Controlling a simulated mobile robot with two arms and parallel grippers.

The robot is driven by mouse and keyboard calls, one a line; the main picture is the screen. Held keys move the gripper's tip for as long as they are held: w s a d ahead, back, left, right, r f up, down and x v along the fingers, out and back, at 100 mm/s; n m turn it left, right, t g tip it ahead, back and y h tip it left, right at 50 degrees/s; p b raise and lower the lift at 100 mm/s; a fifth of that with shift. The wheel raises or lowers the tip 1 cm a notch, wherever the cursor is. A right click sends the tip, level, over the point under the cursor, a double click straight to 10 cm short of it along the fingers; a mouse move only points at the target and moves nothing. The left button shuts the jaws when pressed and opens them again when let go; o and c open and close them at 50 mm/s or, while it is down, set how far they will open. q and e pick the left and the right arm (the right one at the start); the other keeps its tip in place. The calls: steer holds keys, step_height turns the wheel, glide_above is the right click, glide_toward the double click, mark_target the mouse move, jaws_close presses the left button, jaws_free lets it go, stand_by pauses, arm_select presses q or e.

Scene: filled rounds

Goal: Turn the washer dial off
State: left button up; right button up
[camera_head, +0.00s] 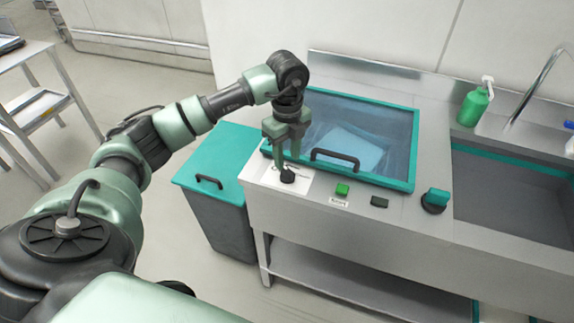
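The washer is a steel counter unit with a teal-framed, see-through lid (385,135) and something light blue under it. A small black dial (287,176) sits on a white marked plate at the left of the front panel. My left gripper (287,161) points down right at the dial. Its two fingers are apart, with the tips just above or beside the dial; I cannot tell whether they touch it. The dial's exact pointing direction is too small to read. My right gripper is not in view.
A green button (342,189), a dark switch (379,202) and a teal knob (435,201) lie right of the dial. The black lid handle (335,158) is close by. A teal-lidded bin (218,160) stands left. A sink (510,190) and a green bottle (473,106) are right.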

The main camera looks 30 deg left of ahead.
mark_target(287, 169)
arm_select(q)
steer(key=shift+r, duration=1.9)
